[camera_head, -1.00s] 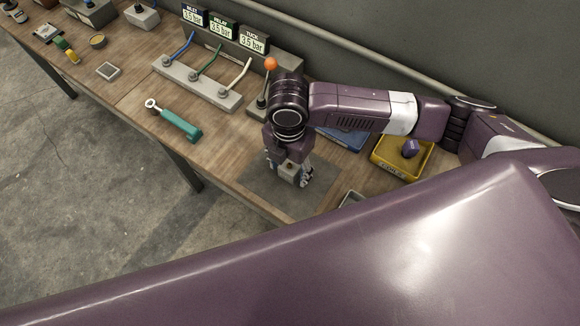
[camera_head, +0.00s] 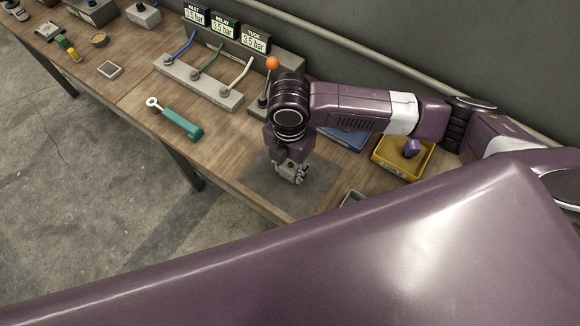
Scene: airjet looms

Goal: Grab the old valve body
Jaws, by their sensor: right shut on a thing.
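My right gripper (camera_head: 294,176) points down over a dark grey mat (camera_head: 317,190) near the front of the workbench. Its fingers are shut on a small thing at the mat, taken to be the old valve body. The wrist and fingers hide most of that thing, so its shape and whether it touches the mat cannot be told. My left gripper is not in view.
A teal-handled wrench (camera_head: 181,123) lies left on the bench (camera_head: 228,148). A grey manifold with coloured hoses (camera_head: 200,83) and an orange-knobbed lever (camera_head: 272,63) stand behind. A yellow bin (camera_head: 393,168) with a purple part and a blue bin (camera_head: 349,140) are at right.

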